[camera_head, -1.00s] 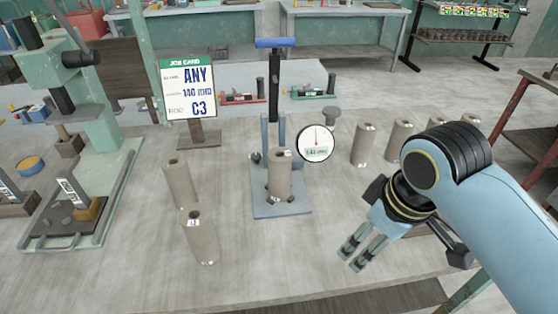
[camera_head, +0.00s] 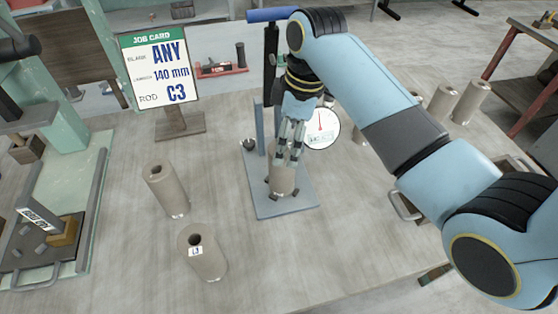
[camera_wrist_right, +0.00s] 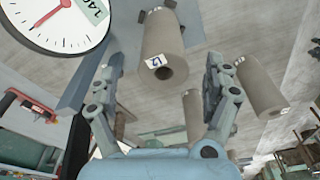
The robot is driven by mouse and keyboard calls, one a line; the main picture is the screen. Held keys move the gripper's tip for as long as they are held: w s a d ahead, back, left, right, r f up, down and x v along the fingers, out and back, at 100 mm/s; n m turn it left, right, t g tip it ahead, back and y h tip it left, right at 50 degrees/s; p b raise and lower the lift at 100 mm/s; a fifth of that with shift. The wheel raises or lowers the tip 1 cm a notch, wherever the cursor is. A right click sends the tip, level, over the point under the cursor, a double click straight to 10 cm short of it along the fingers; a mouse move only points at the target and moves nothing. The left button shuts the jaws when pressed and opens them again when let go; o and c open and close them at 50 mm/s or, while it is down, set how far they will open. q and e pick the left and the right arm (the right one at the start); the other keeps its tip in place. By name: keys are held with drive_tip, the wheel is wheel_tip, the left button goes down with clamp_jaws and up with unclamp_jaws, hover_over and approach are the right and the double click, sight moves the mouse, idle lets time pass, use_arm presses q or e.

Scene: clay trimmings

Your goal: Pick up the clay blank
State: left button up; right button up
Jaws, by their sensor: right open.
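A grey-brown hollow clay blank (camera_head: 283,182) stands on the blue plate (camera_head: 262,205) of the gauge stand. My right gripper (camera_head: 289,157) is at its top, fingers pointing down, and covers its upper part in the head view. In the right wrist view the labelled clay blank (camera_wrist_right: 163,35) lies between the two spread fingertips, with clear gaps on both sides; the right gripper (camera_wrist_right: 162,82) is open and empty. Two more blanks stand left of the plate: one farther back (camera_head: 165,190) and one nearer with a label (camera_head: 203,252). My left gripper is out of view.
The round dial (camera_head: 322,130) is close to my right gripper, also large in the right wrist view (camera_wrist_right: 62,20). A job card (camera_head: 160,70) stands behind, reading ANY, 140 mm, C3. More blanks (camera_head: 470,102) stand at the right.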

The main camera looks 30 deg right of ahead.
sight(282, 168)
drive_tip(key=shift+w+a+f, duration=0.1)
drive_tip(key=shift+f, duration=0.85)
drive_tip(key=shift+w+a+f, duration=0.1)
drive_tip(key=shift+a+f, duration=0.05)
drive_tip(key=shift+f, duration=0.2)
drive_tip(key=f, duration=0.1)
drive_tip(key=a+f+p, duration=0.1)
drive_tip(key=f, duration=0.1)
drive_tip(key=shift+w+a+f, duration=0.1)
drive_tip(key=shift+w+f, duration=0.05)
drive_tip(key=shift+f, duration=0.5)
drive_tip(key=shift+w+f, duration=0.1)
drive_tip(key=shift+f, duration=0.05)
drive_tip(key=c, duration=1.6)
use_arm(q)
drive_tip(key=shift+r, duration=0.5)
use_arm(e)
clamp_jaws()
